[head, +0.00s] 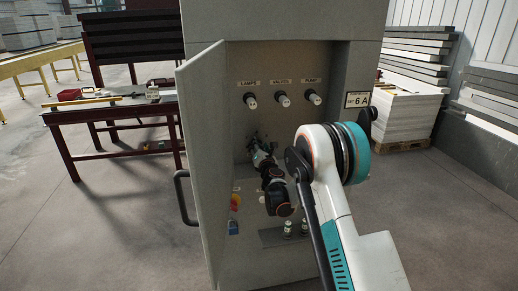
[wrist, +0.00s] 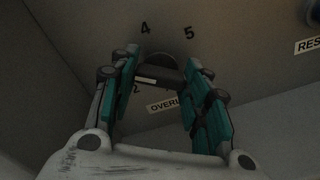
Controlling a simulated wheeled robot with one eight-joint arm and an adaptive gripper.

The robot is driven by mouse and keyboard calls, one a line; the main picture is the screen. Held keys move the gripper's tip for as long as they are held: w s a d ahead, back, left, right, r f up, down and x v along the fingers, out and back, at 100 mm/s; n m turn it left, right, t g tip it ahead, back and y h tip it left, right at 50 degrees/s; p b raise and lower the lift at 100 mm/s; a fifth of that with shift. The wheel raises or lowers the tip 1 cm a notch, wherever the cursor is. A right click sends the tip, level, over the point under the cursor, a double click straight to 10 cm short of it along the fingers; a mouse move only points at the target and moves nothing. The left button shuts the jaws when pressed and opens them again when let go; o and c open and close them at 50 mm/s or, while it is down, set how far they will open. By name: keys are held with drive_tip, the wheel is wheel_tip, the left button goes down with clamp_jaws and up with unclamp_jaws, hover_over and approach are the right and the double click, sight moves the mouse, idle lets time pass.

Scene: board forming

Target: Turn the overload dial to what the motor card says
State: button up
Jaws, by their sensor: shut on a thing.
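The overload dial (wrist: 160,70) is a dark knob on the cabinet's inner panel, seen in the wrist view. The figures 2, 4 and 5 show around it, and a partly covered label (wrist: 163,105) reads "OVERL". My gripper (wrist: 158,76) has its teal-padded fingers closed on both sides of the dial's grip bar. The dial's exact pointer setting is hard to read. In the head view my gripper (head: 257,145) reaches into the cabinet and hides the dial. The motor card (head: 357,100), at the cabinet's right edge, reads "6 A".
The cabinet door (head: 205,150) stands open at the left. Knobs labelled lamps (head: 251,100), valves (head: 283,99) and pump (head: 314,97) sit above my arm. A red and yellow control (head: 235,201) is lower left. A "RES" label (wrist: 308,46) shows right of the dial.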

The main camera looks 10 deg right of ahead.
drive_tip(key=shift+f+m+b, duration=0.2)
drive_tip(key=shift+m+b, duration=2.55)
drive_tip(key=shift+m, duration=14.75)
drive_tip(key=o, duration=1.1)
drive_tip(key=shift+c, duration=0.2)
